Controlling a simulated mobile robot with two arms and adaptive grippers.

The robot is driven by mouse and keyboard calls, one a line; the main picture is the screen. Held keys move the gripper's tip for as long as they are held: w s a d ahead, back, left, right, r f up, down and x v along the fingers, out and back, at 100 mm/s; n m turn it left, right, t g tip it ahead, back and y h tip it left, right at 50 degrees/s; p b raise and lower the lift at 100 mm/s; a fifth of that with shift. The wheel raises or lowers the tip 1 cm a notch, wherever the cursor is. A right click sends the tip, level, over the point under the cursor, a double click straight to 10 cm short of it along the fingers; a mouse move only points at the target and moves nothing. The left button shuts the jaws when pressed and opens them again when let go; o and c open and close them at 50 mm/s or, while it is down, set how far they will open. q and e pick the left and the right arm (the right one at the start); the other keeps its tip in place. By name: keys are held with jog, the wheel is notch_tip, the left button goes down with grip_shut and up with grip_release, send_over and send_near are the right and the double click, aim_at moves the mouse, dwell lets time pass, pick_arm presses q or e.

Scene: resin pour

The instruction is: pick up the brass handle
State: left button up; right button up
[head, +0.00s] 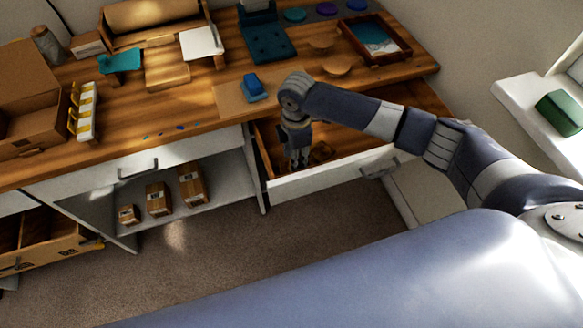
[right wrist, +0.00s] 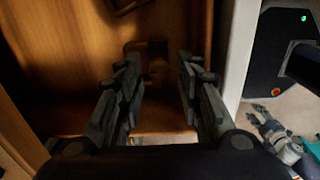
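The open drawer (head: 330,179) under the right part of the bench holds a brownish object (head: 321,152), too small and dark to make out clearly. My right gripper (head: 297,164) points down into this drawer, just left of that object. In the right wrist view, my right gripper (right wrist: 160,82) is open, its two dark fingers apart. A dim brownish shape (right wrist: 157,69), possibly the brass handle, lies on the drawer floor beyond and between the fingertips. I see no contact with it.
The drawer walls stand close around my right gripper. On the bench are a blue object (head: 252,86) on a wooden board, a framed tray (head: 374,42) and a cardboard box (head: 30,105). Several small boxes, including one carton (head: 158,199), stand on the lower shelf.

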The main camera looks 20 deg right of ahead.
jog(key=shift+a+f, duration=0.1)
jog(key=shift+f, duration=0.3)
jog(key=f, duration=0.4)
jog(key=shift+a+f, duration=0.35)
jog(key=shift+a, duration=0.05)
jog(key=c, duration=0.7)
pick_arm(q)
jog(key=shift+w+d+r, duration=0.1)
jog(key=shift+w+r, duration=0.1)
jog(key=shift+w, duration=0.55)
pick_arm(e)
grip_shut()
